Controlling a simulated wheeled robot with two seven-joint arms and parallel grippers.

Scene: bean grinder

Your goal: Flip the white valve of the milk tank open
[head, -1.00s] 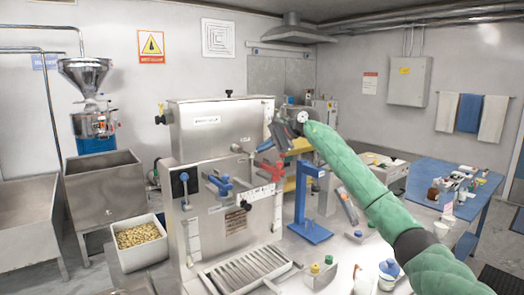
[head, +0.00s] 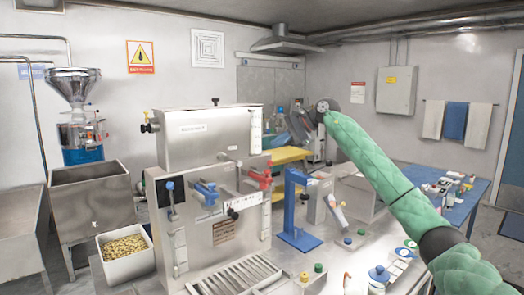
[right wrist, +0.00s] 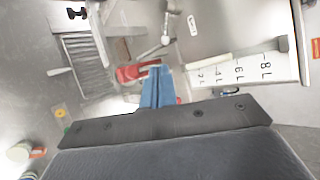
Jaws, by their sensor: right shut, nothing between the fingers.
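The milk tank (head: 200,135) is the steel box on top of the metal machine at centre-left in the head view. A small pale valve (head: 229,154) sticks out low on its front. In the right wrist view a pale lever with a round knob (right wrist: 165,40) shows beyond the fingers and looks like this valve; its setting is unclear. My right gripper (head: 292,128) is right of the tank, apart from it. Its blue fingers (right wrist: 157,72) are shut and empty. My left gripper is not in view.
Red (head: 257,174) and blue (head: 207,190) handles project from the machine below the tank. A blue stand (head: 297,205) is right of it, and a bin of beans (head: 125,247) left. The tank's litre scale (right wrist: 235,68) shows in the wrist view. Small containers (head: 378,277) stand at front right.

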